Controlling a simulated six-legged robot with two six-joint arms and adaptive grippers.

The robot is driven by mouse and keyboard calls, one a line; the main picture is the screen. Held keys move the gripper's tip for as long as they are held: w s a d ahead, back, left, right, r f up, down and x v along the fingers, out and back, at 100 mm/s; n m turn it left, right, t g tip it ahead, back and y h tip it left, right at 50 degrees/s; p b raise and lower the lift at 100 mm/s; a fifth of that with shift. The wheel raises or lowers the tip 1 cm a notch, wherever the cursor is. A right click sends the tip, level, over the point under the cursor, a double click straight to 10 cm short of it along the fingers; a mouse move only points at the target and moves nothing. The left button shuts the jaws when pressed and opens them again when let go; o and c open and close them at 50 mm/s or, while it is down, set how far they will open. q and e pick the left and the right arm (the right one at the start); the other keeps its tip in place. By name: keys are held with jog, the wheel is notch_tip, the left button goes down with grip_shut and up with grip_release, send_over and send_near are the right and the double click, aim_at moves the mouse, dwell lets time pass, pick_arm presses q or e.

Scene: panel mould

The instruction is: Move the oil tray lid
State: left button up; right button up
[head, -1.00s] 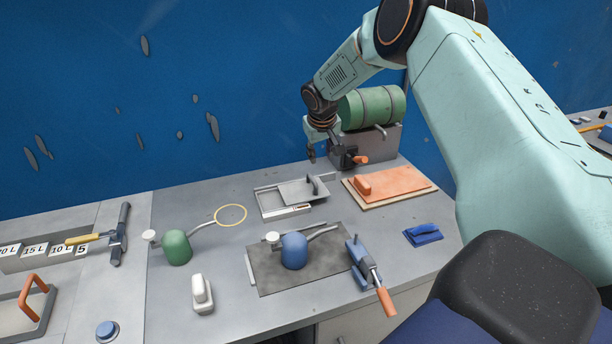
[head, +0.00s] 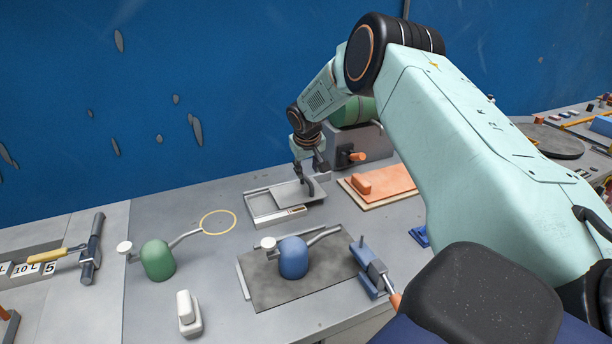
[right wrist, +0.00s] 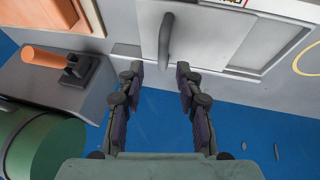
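The oil tray (head: 263,211) is a shallow light grey tray on the bench. Its grey lid (head: 291,193) lies over the right part of the tray and leaves the left part uncovered. The lid has a dark upright handle (head: 311,187) near its right end. My right gripper (head: 304,172) is just above the lid, close to the handle. In the right wrist view its two fingers (right wrist: 158,68) are apart, and the handle (right wrist: 165,42) shows between and beyond the tips. I cannot tell whether they touch it. My left gripper is not in view.
An orange block on a board (head: 378,185) lies right of the tray. A grey machine with a green cylinder (head: 356,147) stands behind. Blue (head: 293,258) and green (head: 158,260) oil cans stand in front. A yellow ring (head: 219,222) marks clear bench to the left.

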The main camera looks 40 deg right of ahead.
aim_at(307, 178)
jog(key=x, duration=0.3)
jog(key=shift+w+a+f, duration=0.25)
jog(key=shift+s+d, duration=0.15)
jog(key=shift+w, duration=0.2)
jog(key=c, duration=0.5)
jog(key=shift+s, duration=0.1)
grip_shut()
jog(key=shift+b, duration=0.3)
